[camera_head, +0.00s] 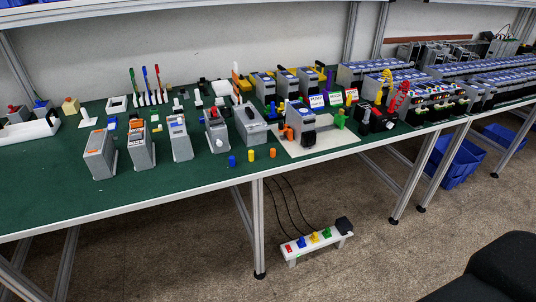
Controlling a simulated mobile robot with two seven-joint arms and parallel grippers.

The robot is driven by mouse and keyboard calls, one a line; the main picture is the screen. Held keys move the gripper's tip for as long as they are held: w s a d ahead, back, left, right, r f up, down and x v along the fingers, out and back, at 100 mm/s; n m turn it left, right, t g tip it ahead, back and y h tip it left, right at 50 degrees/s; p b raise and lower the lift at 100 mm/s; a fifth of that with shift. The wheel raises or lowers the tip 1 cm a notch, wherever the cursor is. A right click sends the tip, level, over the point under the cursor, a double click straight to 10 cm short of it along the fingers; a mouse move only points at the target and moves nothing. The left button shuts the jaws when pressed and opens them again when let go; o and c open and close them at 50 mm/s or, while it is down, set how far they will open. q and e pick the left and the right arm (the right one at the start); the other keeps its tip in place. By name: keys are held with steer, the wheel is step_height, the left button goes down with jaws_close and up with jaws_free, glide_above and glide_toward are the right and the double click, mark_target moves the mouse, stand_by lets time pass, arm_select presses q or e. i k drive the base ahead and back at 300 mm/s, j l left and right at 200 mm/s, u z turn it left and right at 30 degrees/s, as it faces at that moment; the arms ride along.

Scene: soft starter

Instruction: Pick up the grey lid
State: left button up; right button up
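Neither of my grippers shows in the head view. I cannot tell for certain which piece is the grey lid. Several grey box-shaped units stand in a row on the green table mat (60,205): one at the left (99,155), one beside it with an orange mark (139,150), one with a pale front (180,143), and one with a red knob (215,132). A lighter grey piece (251,128) lies tilted at the right end of this row. Another grey-and-blue unit (300,124) stands on a white board (330,145).
Small blue, yellow and orange cylinders (251,155) stand near the front edge. Upright pens (146,86) and small parts are behind the row. Many grey units (430,82) fill the right side. The mat's front left is clear. A power strip (316,242) is under the table; a black chair (505,270) is at lower right.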

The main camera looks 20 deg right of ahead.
mark_target(249, 115)
steer(key=i+l+u, duration=0.3)
steer(key=l, duration=0.45)
steer(key=l+u, duration=0.25)
steer(key=l, duration=0.5)
steer(key=l+u, duration=0.3)
steer(key=l, duration=0.5)
steer(key=i, duration=0.1)
